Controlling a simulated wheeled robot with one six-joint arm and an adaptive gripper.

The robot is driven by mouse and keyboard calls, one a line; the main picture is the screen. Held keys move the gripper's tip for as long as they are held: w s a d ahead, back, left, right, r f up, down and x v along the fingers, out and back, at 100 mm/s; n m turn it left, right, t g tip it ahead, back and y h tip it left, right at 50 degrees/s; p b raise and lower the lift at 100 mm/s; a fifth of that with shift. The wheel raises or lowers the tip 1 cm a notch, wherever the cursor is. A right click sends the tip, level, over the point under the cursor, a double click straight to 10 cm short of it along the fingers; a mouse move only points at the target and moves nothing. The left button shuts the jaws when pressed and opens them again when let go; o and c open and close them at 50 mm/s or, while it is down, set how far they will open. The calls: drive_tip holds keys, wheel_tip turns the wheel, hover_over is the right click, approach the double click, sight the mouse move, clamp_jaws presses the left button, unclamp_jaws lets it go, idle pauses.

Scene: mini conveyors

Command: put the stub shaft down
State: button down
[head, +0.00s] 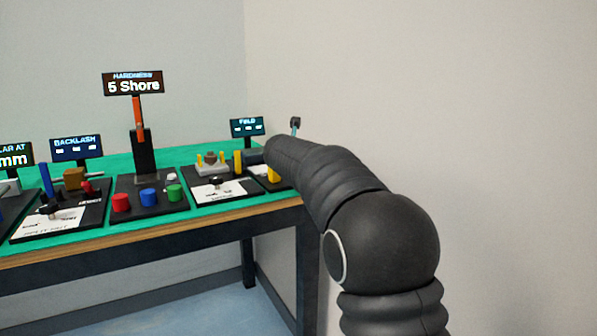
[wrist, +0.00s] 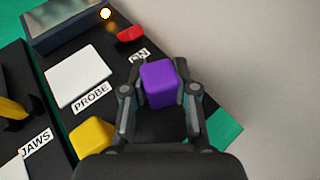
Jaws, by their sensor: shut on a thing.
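In the wrist view my gripper (wrist: 160,95) is shut on a purple block (wrist: 160,84) with rounded edges, one finger on each side. The block is over the black panel near its right edge; I cannot tell whether it touches the panel. No separate stub shaft can be made out, and I cannot tell whether the purple block is it. In the head view my arm hides the gripper and what it holds.
In the wrist view the black panel holds a white pad (wrist: 78,76) above the PROBE label, a yellow block (wrist: 92,137) and a red switch (wrist: 130,34). In the head view several instruments and signs crowd the green-topped table (head: 120,236). A wall stands close on the right.

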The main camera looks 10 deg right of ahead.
drive_tip(key=shift+f, duration=0.75)
drive_tip(key=shift+f, duration=0.1)
drive_tip(key=c, duration=0.9)
unclamp_jaws()
